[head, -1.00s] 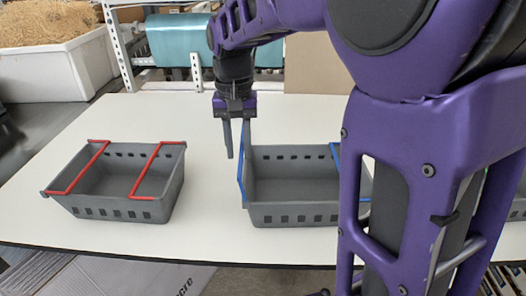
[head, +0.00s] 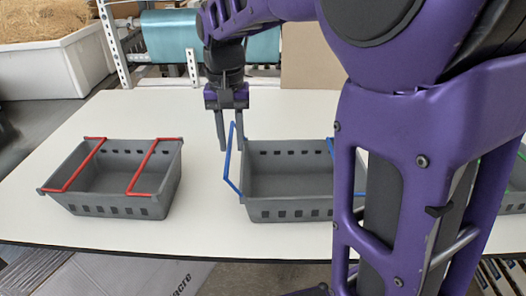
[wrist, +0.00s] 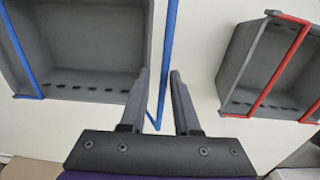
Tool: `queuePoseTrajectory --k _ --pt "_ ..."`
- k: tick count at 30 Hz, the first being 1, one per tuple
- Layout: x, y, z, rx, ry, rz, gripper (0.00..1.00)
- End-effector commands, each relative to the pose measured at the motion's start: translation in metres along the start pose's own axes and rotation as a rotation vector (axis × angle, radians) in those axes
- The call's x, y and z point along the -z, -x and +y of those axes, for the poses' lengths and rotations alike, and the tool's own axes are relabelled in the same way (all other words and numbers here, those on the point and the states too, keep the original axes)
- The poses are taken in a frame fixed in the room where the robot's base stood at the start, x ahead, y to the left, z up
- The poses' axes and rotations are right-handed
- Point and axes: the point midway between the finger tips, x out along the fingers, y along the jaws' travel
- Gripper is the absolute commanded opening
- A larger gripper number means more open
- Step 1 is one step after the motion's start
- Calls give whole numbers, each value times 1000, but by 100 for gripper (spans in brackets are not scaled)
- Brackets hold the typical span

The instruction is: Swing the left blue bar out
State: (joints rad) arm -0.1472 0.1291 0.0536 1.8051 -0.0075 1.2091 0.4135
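The grey crate with blue bars (head: 290,213) stands on the table at the middle of the head view. Its left blue bar (head: 229,155) tilts up and outward past the crate's left wall. In the wrist view this bar (wrist: 169,45) runs outside the crate's wall, in the gap between my fingers. My gripper (head: 231,146) points down at the crate's far left corner. It is open, with clear space between the fingers (wrist: 160,90). The right blue bar (head: 331,148) is partly hidden behind my arm in the head view; the wrist view shows it whole-edged at left (wrist: 20,50).
A grey crate with two red bars (head: 112,205) stands to the left, with bare table (head: 205,190) between the crates. Another crate (head: 515,200) shows partly at the right, behind my arm. A teal roll (head: 170,38) on a rack is behind the table.

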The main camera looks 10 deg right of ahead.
Motion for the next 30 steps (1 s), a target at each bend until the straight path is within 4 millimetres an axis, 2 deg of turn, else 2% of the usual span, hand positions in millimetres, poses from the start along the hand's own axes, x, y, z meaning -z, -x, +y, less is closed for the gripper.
queuePoseTrajectory --k 24,30 --pt "1 66 8 1 -1 3 30" --pt "0 72 9 1 -1 2 30"
